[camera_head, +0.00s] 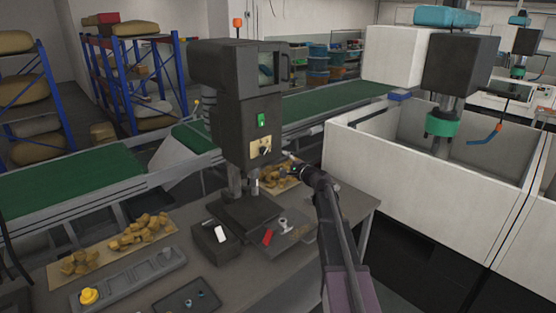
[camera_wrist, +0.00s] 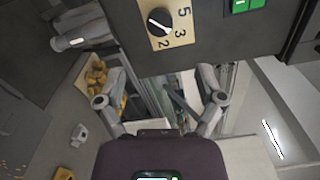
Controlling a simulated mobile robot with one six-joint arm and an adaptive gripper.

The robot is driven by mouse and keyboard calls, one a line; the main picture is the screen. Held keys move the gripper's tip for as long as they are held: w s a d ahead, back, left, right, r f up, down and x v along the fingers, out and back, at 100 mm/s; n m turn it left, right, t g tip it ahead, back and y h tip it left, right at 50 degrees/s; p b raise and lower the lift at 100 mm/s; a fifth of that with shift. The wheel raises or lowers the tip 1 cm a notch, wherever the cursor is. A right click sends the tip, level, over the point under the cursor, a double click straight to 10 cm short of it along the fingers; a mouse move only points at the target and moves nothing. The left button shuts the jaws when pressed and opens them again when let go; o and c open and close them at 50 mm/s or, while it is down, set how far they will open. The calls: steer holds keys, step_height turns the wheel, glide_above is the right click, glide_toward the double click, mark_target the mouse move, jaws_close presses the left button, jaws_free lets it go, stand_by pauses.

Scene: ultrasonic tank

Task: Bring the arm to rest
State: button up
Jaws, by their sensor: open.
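My arm (camera_head: 338,235) rises from the lower right in the head view and bends left at its top. My gripper (camera_head: 289,156) is beside the front of the dark drill-press-like machine (camera_head: 225,95), near its dial (camera_head: 264,149). In the wrist view, my gripper (camera_wrist: 160,88) has its two fingers spread apart with nothing between them. The numbered dial (camera_wrist: 160,21) is just above them in that view, and the green switch (camera_wrist: 246,4) is at the top right. I cannot tell whether the gripper touches the machine.
The workbench (camera_head: 285,290) holds a grey compartment tray (camera_head: 130,282), a dark box (camera_head: 210,243), a red item (camera_head: 267,238) and piles of tan pieces (camera_head: 142,230). A green conveyor (camera_head: 75,183) runs behind. White-walled machines (camera_head: 415,175) stand at right.

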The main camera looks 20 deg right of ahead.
steer(key=shift+s+d, duration=0.15)
steer(key=shift+s, duration=0.1)
steer(key=s+a+f+n+g+b, duration=0.3)
steer(key=s+a+f+n+g, duration=0.65)
steer(key=s+a+f, duration=0.65)
steer(key=s+d+f+n+g+h+b, duration=0.1)
steer(key=s+f+n+g+h, duration=0.1)
steer(key=s, duration=0.9)
steer(key=s+d+f+n+g+h+b, duration=0.1)
steer(key=s+d+f+n+g+h, duration=0.1)
steer(key=s, duration=0.8)
step_height(320, 180, down, 4)
steer(key=n+g+h, duration=0.1)
steer(key=g+h, duration=0.1)
steer(key=h, duration=0.1)
steer(key=shift+s+d+g+h+b, duration=0.3)
steer(key=shift+s+g+h, duration=0.05)
steer(key=shift+h, duration=0.05)
